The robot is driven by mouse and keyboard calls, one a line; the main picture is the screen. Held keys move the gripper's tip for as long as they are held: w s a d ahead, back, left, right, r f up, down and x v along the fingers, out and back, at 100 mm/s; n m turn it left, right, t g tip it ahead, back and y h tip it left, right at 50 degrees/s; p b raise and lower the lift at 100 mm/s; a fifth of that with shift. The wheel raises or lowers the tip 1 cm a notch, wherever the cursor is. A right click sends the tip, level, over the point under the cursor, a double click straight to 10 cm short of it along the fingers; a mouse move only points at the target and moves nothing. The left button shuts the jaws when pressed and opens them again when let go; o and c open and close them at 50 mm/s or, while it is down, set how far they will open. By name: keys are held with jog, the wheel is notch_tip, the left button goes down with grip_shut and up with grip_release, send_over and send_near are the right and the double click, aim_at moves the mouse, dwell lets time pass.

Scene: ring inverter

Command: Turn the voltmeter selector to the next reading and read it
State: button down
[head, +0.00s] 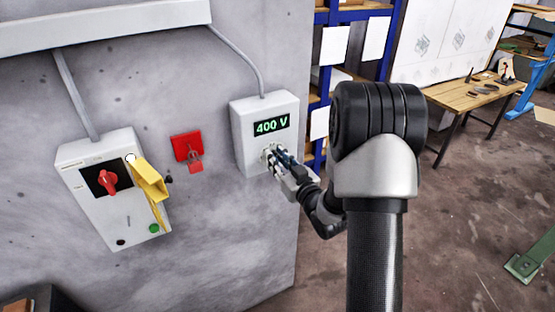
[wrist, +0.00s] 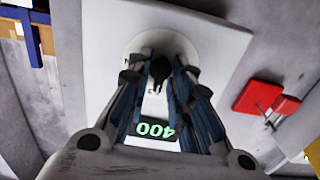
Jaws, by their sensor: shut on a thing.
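The voltmeter (head: 250,142) is a white box on the grey wall with a dark display (head: 271,126) that reads "400 V" in green. In the wrist view the display (wrist: 153,131) appears upside down, with "400" visible between my fingers. My gripper (head: 273,156) is at the lower front of the voltmeter. It is shut on the dark selector knob (wrist: 159,70), which sits on a round pale dial (wrist: 135,47). The fingers hide most of the knob, and I cannot read any dial marks.
Left of the voltmeter, a red holder (head: 187,147) with a padlock-like piece hangs on the wall. Further left is a white switch box (head: 88,212) with a red rotary handle (head: 107,180) and a yellow part (head: 149,181). Blue shelving (head: 366,14) and a wooden table (head: 470,97) stand at the right.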

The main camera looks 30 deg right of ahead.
jog(key=shift+f+m, duration=0.1)
jog(key=shift+m, duration=0.2)
jog(key=shift+m+b, duration=1.15)
jog(key=shift+m, duration=2.95)
jog(key=c, duration=1.7)
grip_release()
jog(key=shift+s+d, duration=0.1)
